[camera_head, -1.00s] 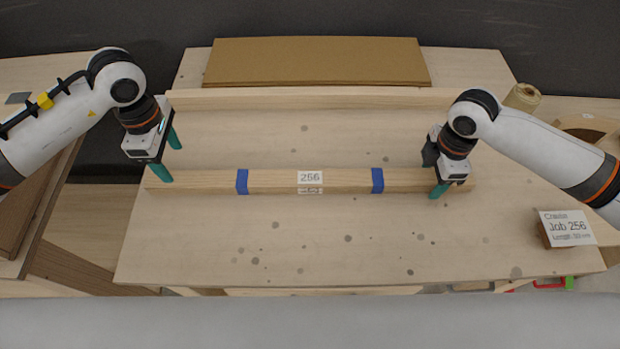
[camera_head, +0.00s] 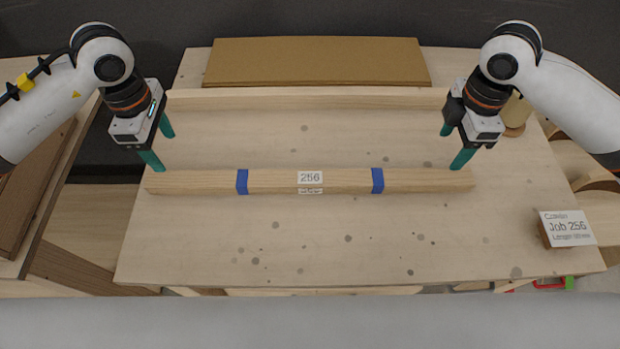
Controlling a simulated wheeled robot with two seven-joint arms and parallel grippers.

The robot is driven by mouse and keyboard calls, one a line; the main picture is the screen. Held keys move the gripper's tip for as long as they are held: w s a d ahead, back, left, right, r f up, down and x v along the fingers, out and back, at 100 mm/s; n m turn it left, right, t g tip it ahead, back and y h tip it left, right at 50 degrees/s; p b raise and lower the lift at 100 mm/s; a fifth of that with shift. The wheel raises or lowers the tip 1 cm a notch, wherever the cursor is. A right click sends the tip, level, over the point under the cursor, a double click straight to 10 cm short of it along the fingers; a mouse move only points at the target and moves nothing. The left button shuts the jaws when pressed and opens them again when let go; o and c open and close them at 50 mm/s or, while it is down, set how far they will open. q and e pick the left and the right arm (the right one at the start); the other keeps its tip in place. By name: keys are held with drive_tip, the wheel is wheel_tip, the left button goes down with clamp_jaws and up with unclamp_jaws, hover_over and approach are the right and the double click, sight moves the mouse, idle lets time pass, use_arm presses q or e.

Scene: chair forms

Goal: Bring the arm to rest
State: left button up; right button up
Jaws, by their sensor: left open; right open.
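My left gripper (camera_head: 160,145) is open and empty, its green fingers above the left end of the wooden bar. My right gripper (camera_head: 454,146) is open and empty, raised above the bar's right end. The wooden bar (camera_head: 275,182) lies across the table, with two blue bands and a white label reading 256 at its middle. Both grippers appear clear of the bar, though the fingertips overlap its edge closely in the picture.
The pale wooden table (camera_head: 330,235) has dark spots and a clear front half. A wooden rail (camera_head: 300,98) runs along its back, with a brown board (camera_head: 315,62) behind. A Job 256 card (camera_head: 568,227) stands at the right. A tan roll (camera_head: 515,115) sits behind my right arm.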

drive_tip(key=shift+r, duration=0.35)
idle(0.3)
